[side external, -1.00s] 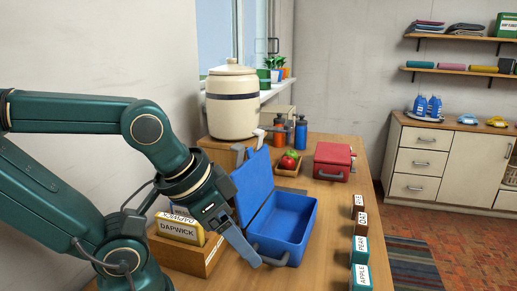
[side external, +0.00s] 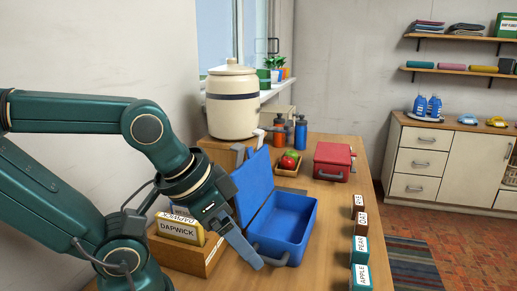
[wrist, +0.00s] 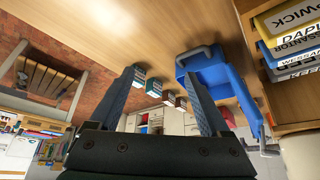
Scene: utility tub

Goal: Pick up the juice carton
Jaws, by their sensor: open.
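A row of small box cartons stands along the right edge of the table in the side view. The nearest is a teal carton labelled APPLE (side external: 361,278), then a teal carton labelled PEAR (side external: 360,249). Two brown cartons (side external: 361,213) stand behind them, their labels hard to read. In the wrist view the teal cartons (wrist: 140,78) and brown cartons (wrist: 180,103) show between the fingers, some distance beyond them. My gripper (side external: 246,256) is over the table, in front of the blue case and left of the cartons. It is open and empty in the wrist view (wrist: 162,100).
An open blue case (side external: 290,232) lies between my gripper and the far table. A wooden box of labelled packets (side external: 183,258) stands left. A red case (side external: 332,161), a fruit tray (side external: 290,165), bottles (side external: 301,133) and a crock (side external: 232,105) stand at the back. Table near the cartons is clear.

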